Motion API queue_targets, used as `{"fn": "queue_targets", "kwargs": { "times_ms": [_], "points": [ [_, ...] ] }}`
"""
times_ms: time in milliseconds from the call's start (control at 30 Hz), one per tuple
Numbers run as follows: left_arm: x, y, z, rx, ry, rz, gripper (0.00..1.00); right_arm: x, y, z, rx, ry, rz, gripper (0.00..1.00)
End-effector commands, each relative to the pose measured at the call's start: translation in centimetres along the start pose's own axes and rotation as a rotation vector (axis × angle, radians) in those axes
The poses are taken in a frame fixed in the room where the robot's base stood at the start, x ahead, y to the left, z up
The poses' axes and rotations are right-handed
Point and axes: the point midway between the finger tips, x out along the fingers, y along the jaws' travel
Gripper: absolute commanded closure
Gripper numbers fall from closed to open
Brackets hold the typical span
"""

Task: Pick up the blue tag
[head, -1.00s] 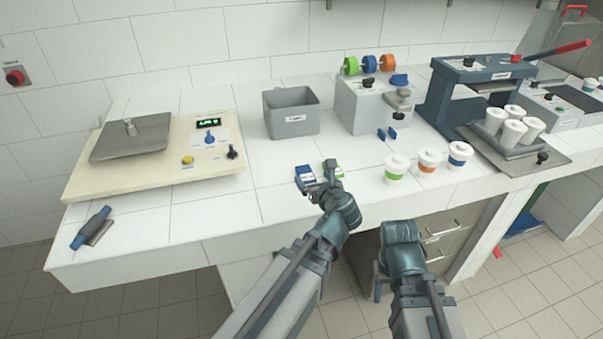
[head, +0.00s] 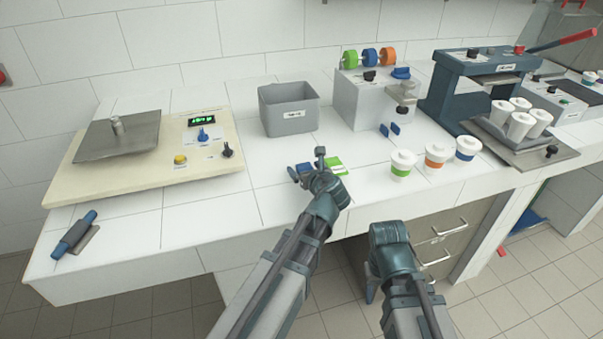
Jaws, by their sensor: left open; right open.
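The blue tag (head: 304,170) lies flat on the white countertop, left of a green and white tag (head: 335,165). My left gripper (head: 306,163) is open right at the blue tag, with one finger at its left side and the other near its far right side. The gripper hides part of the blue tag, and I cannot tell whether the fingers touch it. My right gripper (head: 370,292) hangs in front of the counter, below its front edge. Its fingers are mostly hidden behind the wrist.
A grey bin (head: 290,108) stands behind the tags. Three lidded cups with green (head: 401,172), orange (head: 434,163) and blue (head: 465,154) bands stand to the right. A cream scale (head: 150,165) is at left. The counter between scale and tags is clear.

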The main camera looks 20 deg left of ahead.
Motion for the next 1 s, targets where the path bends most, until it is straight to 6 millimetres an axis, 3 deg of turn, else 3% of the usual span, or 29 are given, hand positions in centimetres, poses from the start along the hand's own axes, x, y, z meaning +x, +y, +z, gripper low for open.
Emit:
{"fn": "queue_targets", "kwargs": {
  "times_ms": [200, 700, 1000],
  "points": [
    [0.05, -0.01, 0.03, 0.0, 0.0, 0.0, 0.07, -0.01, 0.0, 0.02, 0.0, 0.0, 0.0, 0.5],
    [0.04, 0.0, 0.03, 0.0, 0.0, 0.0, 0.95, -0.01, 0.0, 0.01, 0.0, 0.0, 0.0, 0.5],
    [-0.04, 0.0, 0.23, 0.0, 0.0, 0.0, 0.96, -0.23, 0.02, 0.02, 0.0, 0.0, 0.0, 0.5]
  ]
}}
